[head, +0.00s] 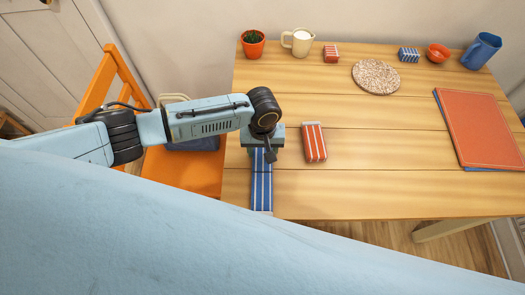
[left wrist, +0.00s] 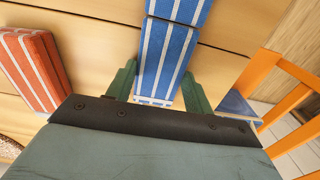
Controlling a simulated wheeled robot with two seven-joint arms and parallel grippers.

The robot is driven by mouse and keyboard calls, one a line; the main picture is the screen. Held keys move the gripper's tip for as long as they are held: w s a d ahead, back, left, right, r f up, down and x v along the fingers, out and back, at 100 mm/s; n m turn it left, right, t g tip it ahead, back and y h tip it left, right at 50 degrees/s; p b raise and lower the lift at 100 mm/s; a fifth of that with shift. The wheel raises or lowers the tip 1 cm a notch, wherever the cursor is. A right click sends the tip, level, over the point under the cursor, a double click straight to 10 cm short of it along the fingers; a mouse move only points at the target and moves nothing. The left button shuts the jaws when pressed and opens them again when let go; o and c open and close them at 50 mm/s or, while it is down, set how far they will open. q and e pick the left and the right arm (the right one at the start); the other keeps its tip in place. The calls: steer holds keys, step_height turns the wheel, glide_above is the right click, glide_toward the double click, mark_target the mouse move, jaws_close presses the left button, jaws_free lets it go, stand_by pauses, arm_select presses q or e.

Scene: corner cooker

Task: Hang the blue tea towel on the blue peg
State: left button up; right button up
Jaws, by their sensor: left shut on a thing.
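The blue tea towel (head: 261,186), with white stripes, lies folded in a narrow strip near the front left of the wooden table. My left gripper (head: 264,152) is over the strip's far part, pointing down. In the left wrist view, the towel (left wrist: 167,52) runs between the two green fingers of my left gripper (left wrist: 158,72), which are shut on its sides. It appears to rest on or just above the table; I cannot tell which. The blue peg shows in neither view. My right gripper is not in view.
A red striped towel (head: 314,142) lies just right of my left gripper. An orange chair (head: 185,172) stands left of the table. A plant pot (head: 253,44), cream jug (head: 298,42), speckled round mat (head: 376,77) and blue jug (head: 481,51) stand farther back. The table's middle is clear.

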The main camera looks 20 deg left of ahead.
mark_target(262, 153)
arm_select(q)
step_height(262, 153, up, 10)
steer(key=p, duration=0.2)
steer(key=shift+a, duration=0.1)
